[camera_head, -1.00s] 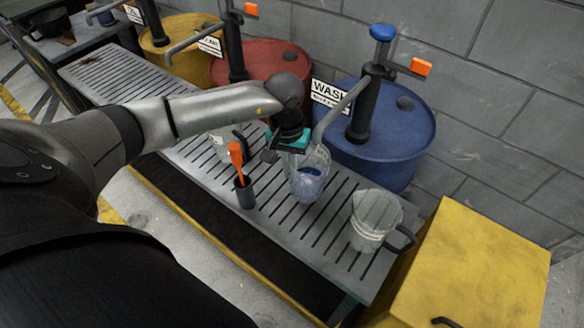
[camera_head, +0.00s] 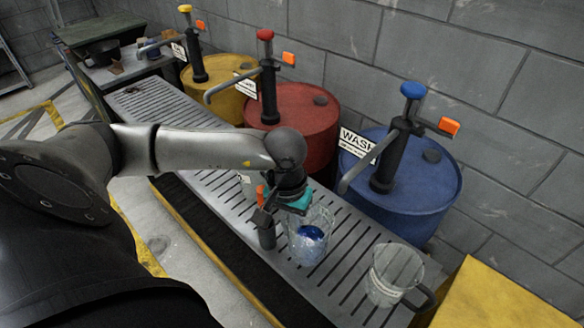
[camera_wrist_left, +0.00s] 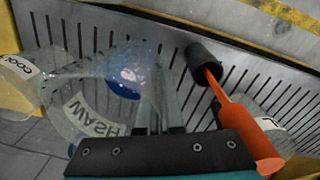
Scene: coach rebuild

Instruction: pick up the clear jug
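The clear jug (camera_head: 302,250) is see-through and shows a blue patch inside. In the left wrist view the clear jug (camera_wrist_left: 85,105) fills the left half, with a "WASH" label. My left gripper (camera_head: 296,205) is at its left upper side. In the left wrist view its fingers (camera_wrist_left: 160,122) seem closed on the near side of the jug, though the contact is blurred by the clear wall. My right gripper is out of view.
A dark cup (camera_head: 267,238) with an orange-handled tool stands close left. Another jug (camera_head: 395,275) stands at the right on the slatted bench (camera_head: 185,165). A blue drum (camera_head: 410,190) with pump and spout is behind, beside a red drum (camera_head: 300,125). A yellow box is lower right.

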